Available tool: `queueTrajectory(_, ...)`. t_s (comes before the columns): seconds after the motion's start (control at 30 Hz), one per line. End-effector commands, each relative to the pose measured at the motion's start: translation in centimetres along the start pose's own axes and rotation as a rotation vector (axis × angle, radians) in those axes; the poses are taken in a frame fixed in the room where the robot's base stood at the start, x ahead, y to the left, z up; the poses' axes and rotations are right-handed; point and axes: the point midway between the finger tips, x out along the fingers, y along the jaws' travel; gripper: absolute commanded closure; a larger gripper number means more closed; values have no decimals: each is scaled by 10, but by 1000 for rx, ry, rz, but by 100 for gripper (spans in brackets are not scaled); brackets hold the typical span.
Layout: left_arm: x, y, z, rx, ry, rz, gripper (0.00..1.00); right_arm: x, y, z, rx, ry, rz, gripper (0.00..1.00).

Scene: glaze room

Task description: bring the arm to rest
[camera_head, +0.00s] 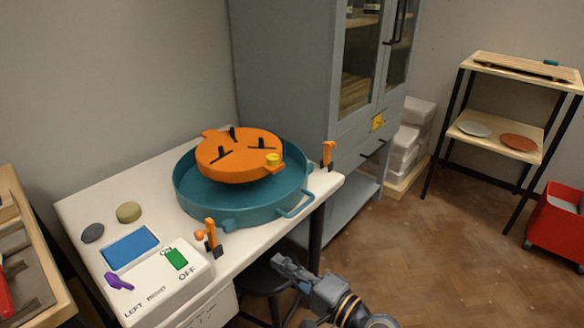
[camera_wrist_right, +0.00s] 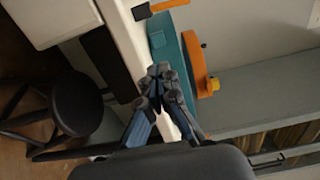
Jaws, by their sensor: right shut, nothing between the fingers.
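My right gripper (camera_head: 284,267) is in front of the white table's near edge, low and to the right of the control box, with its arm coming in from the bottom. In the right wrist view my right gripper (camera_wrist_right: 158,82) has its fingertips together, with nothing between them. It appears apart from the table and from the teal basin. My left gripper and left arm do not show in either view.
The white table (camera_head: 85,205) bears a teal basin (camera_head: 190,205) with an orange wheel head (camera_head: 235,165), plus a control box (camera_head: 165,285). A black stool (camera_wrist_right: 78,105) stands below the gripper. A grey cabinet (camera_head: 280,70) stands behind.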

Motion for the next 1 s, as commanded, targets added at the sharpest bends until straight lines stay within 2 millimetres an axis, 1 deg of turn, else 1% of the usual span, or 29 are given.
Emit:
queueTrajectory(0.07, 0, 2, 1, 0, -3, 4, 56, -3, 7, 1, -22, 1, 22, 100)
queueTrajectory(0.13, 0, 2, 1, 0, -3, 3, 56, -11, 26, 4, -81, -1, 81, 100)
queueTrajectory(0.17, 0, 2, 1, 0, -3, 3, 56, -17, 38, 5, -119, -2, 119, 100)
queueTrajectory(0.27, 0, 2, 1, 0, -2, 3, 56, -47, 90, 10, -285, -20, 304, 100)
queueTrajectory(0.3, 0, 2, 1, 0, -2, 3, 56, -64, 115, 12, -357, -36, 396, 100)
queueTrajectory(0.37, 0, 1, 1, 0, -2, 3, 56, -94, 150, 14, -460, -69, 540, 100)
queueTrajectory(0.4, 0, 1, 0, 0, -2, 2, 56, -114, 172, 14, -521, -94, 634, 100)
queueTrajectory(0.47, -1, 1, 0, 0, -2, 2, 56, -145, 197, 14, -593, -133, 758, 100)
queueTrajectory(0.5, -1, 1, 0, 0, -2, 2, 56, -164, 211, 15, -632, -161, 834, 100)
queueTrajectory(0.53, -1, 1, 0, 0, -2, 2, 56, -178, 221, 15, -659, -182, 888, 100)
queueTrajectory(0.6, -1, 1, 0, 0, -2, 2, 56, -208, 238, 16, -706, -226, 996, 100)
queueTrajectory(0.67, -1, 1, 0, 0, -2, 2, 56, -232, 249, 17, -737, -263, 1080, 100)
queueTrajectory(0.7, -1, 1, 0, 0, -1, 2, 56, -248, 256, 18, -755, -289, 1134, 100)
queueTrajectory(0.77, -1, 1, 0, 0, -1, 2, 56, -271, 264, 19, -777, -326, 1208, 100)
queueTrajectory(0.8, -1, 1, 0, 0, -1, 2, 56, -285, 268, 19, -790, -349, 1255, 100)
queueTrajectory(0.93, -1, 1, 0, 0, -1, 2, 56, -333, 278, 22, -819, -432, 1403, 100)
queueTrajectory(0.97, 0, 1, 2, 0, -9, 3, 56, -332, 278, 22, -818, -437, 1403, 100)
queueTrajectory(1.0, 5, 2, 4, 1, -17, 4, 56, -330, 283, 22, -814, -440, 1401, 100)
